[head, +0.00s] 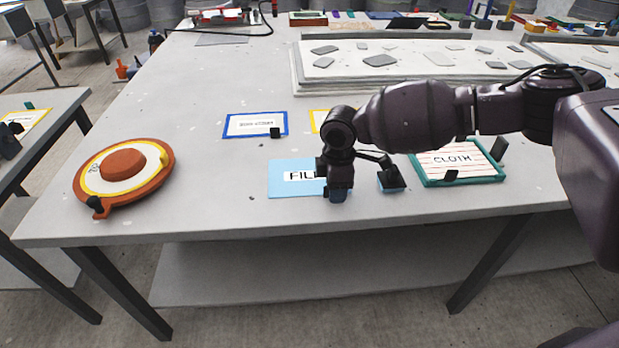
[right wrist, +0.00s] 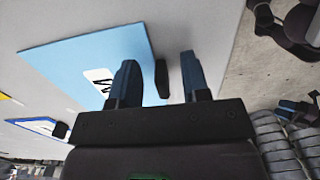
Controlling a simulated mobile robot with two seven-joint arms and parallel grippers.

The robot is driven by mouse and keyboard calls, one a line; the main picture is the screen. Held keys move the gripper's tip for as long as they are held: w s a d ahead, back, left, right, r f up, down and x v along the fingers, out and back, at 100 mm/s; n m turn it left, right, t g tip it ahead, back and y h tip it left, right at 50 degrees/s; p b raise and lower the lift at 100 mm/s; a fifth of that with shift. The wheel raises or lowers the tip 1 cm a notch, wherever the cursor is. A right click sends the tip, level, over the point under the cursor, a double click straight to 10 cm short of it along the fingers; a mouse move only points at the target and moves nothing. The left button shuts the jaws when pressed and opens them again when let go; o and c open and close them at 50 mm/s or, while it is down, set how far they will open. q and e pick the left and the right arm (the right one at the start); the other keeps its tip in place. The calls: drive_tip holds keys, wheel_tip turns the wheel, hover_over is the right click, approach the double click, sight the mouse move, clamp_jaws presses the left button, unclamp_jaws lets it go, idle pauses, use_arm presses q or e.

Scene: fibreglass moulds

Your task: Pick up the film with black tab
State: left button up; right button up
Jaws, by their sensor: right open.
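The film is a light blue sheet (head: 281,184) with a white "FILM" label, lying flat near the table's front edge in the head view. Its right part is hidden behind my right gripper (head: 365,188). In the right wrist view the film (right wrist: 70,60) lies below the fingers, and its black tab (right wrist: 162,78) stands at the sheet's edge. The tab is between the two open fingers of my right gripper (right wrist: 158,62), with a gap visible on each side.
A teal-framed cloth pad (head: 430,183) lies to the right, a blue-framed card (head: 238,134) with a black tab behind the film. A yellow-framed card (head: 317,122) is partly hidden by my arm. An orange round item (head: 123,163) sits at left. A large pale slab (head: 330,88) stands behind.

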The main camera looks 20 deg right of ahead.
clamp_jaws()
idle(0.3)
wheel_tip(320, 180, up, 20)
drive_tip(key=p, duration=0.3)
drive_tip(key=shift+p, duration=0.3)
